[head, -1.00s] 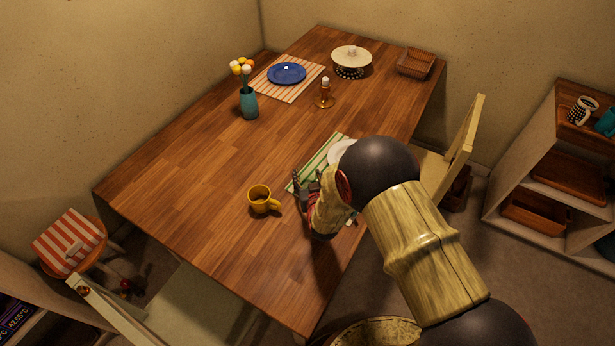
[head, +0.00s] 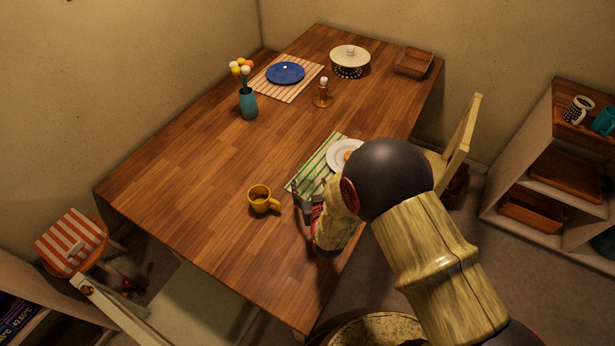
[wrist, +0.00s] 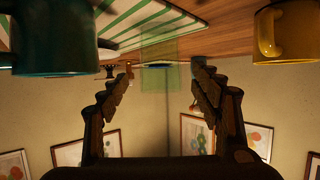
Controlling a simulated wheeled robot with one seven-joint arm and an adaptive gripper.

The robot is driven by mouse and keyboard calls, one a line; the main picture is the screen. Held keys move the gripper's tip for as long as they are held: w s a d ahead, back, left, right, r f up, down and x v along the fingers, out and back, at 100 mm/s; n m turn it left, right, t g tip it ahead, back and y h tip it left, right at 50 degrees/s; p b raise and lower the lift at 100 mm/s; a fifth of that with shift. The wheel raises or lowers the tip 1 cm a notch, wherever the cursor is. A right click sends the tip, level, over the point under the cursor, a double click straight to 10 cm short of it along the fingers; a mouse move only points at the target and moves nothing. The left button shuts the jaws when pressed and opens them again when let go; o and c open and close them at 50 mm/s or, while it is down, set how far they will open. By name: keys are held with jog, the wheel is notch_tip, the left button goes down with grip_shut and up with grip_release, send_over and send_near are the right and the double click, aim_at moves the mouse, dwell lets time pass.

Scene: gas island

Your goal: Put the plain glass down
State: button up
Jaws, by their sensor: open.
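A clear, faintly green, straight-sided shape, which looks like the plain glass (wrist: 163,75), shows between and beyond my fingertips in the upside-down wrist view. It seems to stand upright on the table by the green-striped mat; exact contact is hard to see. I cannot make it out in the head view. My gripper (head: 305,196) is low at the table's near right edge, right of the yellow mug (head: 260,199). In the wrist view my gripper (wrist: 155,70) is open, its fingers apart on either side of the glass and not visibly touching it.
A teal mug (wrist: 55,40) is close on the left in the wrist view; the yellow mug (wrist: 285,35) is on the right. A white plate (head: 342,151) lies on the green-striped mat (head: 313,171). A teal vase (head: 249,104) stands farther back. The table's left middle is clear.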

jog(key=s+d+r+g, duration=0.1)
jog(key=s+d+r, duration=0.1)
jog(key=r, duration=0.6)
jog(key=s+d+r+g, duration=0.2)
jog(key=s+r, duration=0.1)
jog(key=r, duration=0.4)
jog(key=s+d+r+g, duration=0.1)
jog(key=s+d+r, duration=0.1)
jog(key=r, duration=0.6)
jog(key=s+d+r+g, duration=0.2)
jog(key=s+d+r, duration=0.2)
jog(key=s, duration=0.7)
jog(key=s+d+r+m+g+h, duration=0.1)
jog(key=s+d+r, duration=0.3)
jog(key=s, duration=0.7)
notch_tip(320, 180, up, 3)
jog(key=shift+s+f+g+h+p, duration=0.2)
jog(key=shift+s+g+h+p, duration=0.1)
jog(key=shift+s+g+p, duration=0.1)
